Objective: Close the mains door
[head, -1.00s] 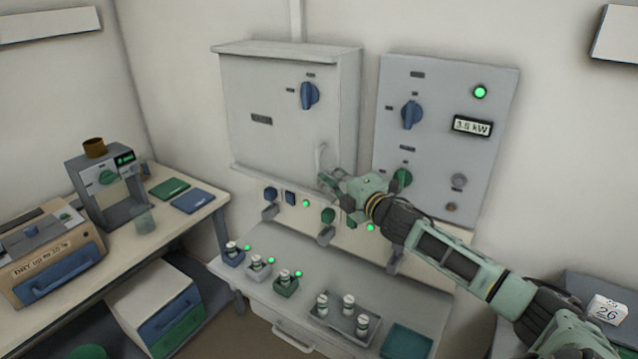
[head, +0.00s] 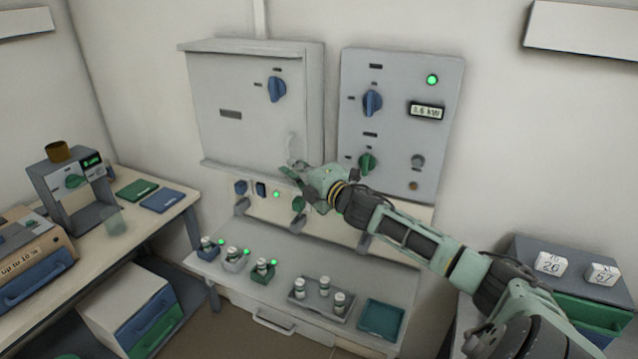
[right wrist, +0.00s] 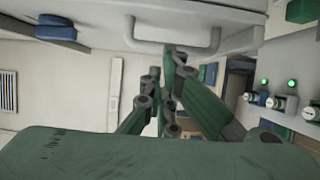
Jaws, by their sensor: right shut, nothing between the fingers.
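The mains door (head: 235,135) is the pale grey front of the left wall cabinet, with a blue rotary switch (head: 277,89) on it. It looks flush or nearly flush with the cabinet; a small gap cannot be ruled out. Its pale handle (head: 292,143) is at the lower right of the door. My right gripper (head: 290,172) is shut and empty just below the handle. In the right wrist view, the handle (right wrist: 215,38) is just beyond the shut fingertips (right wrist: 163,72); whether they touch it I cannot tell. My left gripper is not in view.
A control panel (head: 395,130) with a power display is to the right on the wall. A side table with a tester (head: 65,195) stands left.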

